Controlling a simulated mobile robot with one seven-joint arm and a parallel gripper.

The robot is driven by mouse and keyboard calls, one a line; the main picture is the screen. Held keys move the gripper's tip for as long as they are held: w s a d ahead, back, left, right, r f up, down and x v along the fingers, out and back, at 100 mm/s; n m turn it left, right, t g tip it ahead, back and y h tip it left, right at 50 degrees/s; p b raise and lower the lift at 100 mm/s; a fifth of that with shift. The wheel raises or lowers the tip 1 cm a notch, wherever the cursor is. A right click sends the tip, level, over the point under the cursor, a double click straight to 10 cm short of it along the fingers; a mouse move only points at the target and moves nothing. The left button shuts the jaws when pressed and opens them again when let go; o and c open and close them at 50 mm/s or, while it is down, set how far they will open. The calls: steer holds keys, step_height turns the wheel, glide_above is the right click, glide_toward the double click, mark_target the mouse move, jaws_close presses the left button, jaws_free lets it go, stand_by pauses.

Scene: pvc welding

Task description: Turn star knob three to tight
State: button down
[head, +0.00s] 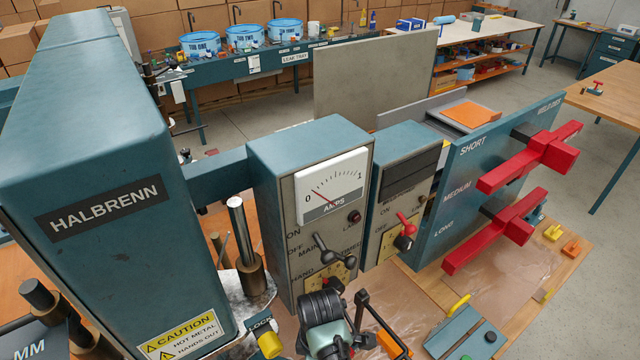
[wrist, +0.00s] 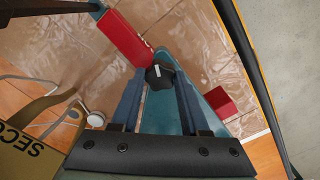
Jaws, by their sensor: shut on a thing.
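In the wrist view, a small black lobed knob (wrist: 160,77) sits at the tips of the two fingers of my gripper (wrist: 157,85). The gripper is shut on it. The knob stands over a narrow teal bar (wrist: 215,101). No number or tight mark on it is readable, and its turned angle is unclear. I cannot make out the gripper's fingers or this knob with certainty in the head view.
In the wrist view, a red block (wrist: 125,36) lies upper left and a smaller red block (wrist: 219,102) right. A brass plate (wrist: 30,143) reading "SECO" is lower left. In the head view, red levers (head: 530,160) project from a teal panel (head: 445,225) beside the ammeter box (head: 275,230).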

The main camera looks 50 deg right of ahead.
steer(key=m+p, duration=0.2)
steer(key=m, duration=0.4)
steer(key=shift+a+m+p, duration=0.1)
steer(key=shift+m+p, duration=0.2)
steer(key=shift+p, duration=0.05)
steer(key=m+p, duration=0.1)
steer(key=m, duration=0.4)
steer(key=shift+m, duration=0.7)
steer(key=shift+c, duration=2)
jaws_free()
step_height(320, 180, up, 13)
steer(key=b, duration=0.1)
steer(key=shift+b, duration=0.4)
